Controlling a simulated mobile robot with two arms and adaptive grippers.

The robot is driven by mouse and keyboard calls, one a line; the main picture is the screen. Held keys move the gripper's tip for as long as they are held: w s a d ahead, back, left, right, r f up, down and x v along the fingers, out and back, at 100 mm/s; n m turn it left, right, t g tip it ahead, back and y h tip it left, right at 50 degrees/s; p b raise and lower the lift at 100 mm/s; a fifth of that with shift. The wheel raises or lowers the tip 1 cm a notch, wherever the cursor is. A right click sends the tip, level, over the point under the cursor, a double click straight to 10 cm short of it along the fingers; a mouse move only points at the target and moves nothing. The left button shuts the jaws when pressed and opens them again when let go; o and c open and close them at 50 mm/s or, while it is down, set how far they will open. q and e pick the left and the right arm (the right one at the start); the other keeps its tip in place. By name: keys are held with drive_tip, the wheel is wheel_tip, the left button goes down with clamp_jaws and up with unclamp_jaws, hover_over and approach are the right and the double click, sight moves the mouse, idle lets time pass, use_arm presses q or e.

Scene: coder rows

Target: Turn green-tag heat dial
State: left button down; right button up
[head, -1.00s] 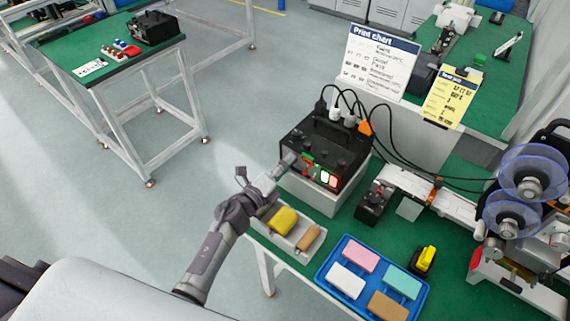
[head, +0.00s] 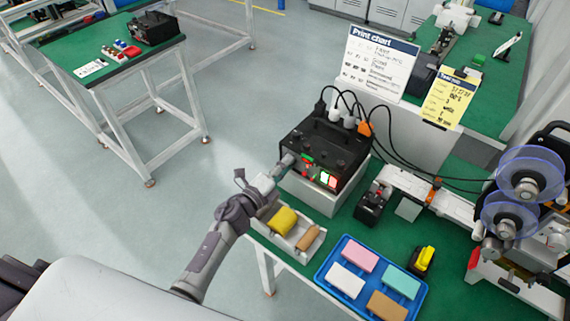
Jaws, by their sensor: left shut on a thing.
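A black control box (head: 325,151) with several dials on its sloped face stands on a light block at the table's back left edge. A small green tag (head: 308,157) with a red mark beside it shows on the face, near its left end. My left gripper (head: 285,164) is at the left end of the box's face, beside the green tag, shut on what looks like a dial there. The gripper hides that dial, so its pointer cannot be read. My right gripper is not in view.
A tray with a yellow and a brown piece (head: 309,254) lies just below my left arm. A blue tray (head: 322,277) of coloured blocks, a small black device (head: 371,206) and a machine with clear reels (head: 528,175) stand to the right. Cables rise behind the box.

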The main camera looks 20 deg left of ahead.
use_arm(q)
drive_tip(key=shift+n+p, duration=0.45)
drive_tip(key=shift+n, duration=1.35)
drive_tip(key=c, duration=0.9)
unclamp_jaws()
drive_tip(key=shift+o, duration=0.2)
drive_tip(key=shift+s, duration=0.1)
drive_tip(key=v, duration=1.1)
drive_tip(key=shift+s+a, duration=0.15)
drive_tip(key=shift+s, duration=0.25)
